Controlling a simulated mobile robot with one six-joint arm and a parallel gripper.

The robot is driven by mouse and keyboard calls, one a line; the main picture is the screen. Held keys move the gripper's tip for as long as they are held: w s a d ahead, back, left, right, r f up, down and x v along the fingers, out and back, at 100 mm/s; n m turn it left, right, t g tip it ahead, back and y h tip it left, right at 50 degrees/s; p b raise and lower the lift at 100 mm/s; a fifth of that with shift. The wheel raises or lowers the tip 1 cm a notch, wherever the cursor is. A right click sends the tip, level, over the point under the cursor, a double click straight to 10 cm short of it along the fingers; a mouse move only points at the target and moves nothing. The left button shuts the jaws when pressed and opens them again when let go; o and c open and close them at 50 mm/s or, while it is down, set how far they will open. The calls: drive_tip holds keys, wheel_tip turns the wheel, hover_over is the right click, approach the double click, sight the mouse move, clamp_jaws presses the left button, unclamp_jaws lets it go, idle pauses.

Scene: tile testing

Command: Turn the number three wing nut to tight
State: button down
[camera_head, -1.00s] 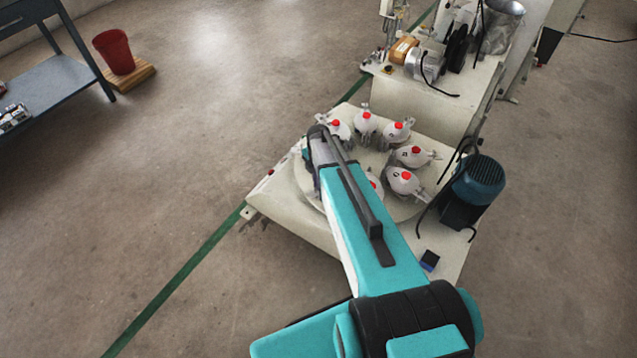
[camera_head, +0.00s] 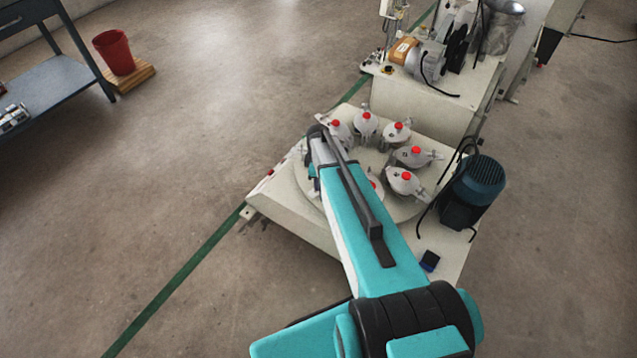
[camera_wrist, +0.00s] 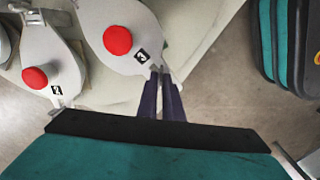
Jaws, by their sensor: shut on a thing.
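In the wrist view, the white pot marked 3 (camera_wrist: 120,35), with a red knob (camera_wrist: 117,40) on its lid, is at the top centre. My gripper (camera_wrist: 161,80) has two dark, narrow fingers pointing up the picture to the pot's lower edge. They are shut on the small grey metal wing nut (camera_wrist: 157,69) next to the number label, and mostly hide it. Which way its wings lie is too small to tell. In the head view my arm hides the gripper and this nut.
A pot marked 2 (camera_wrist: 37,65) stands close left of my gripper. In the head view several red-knobbed pots ring the round turntable (camera_head: 398,211). A dark blue motor (camera_head: 479,180) stands at its right. A machine block (camera_head: 420,100) stands behind.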

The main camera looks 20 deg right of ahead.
drive_tip(key=m, duration=0.4)
drive_tip(key=shift+w+m, duration=0.25)
drive_tip(key=shift+m, duration=0.05)
drive_tip(key=shift+r+m, duration=0.1)
drive_tip(key=shift+m, duration=1.5)
drive_tip(key=c, duration=1.9)
unclamp_jaws()
drive_tip(key=shift+s, duration=0.1)
drive_tip(key=shift+r, duration=6.85)
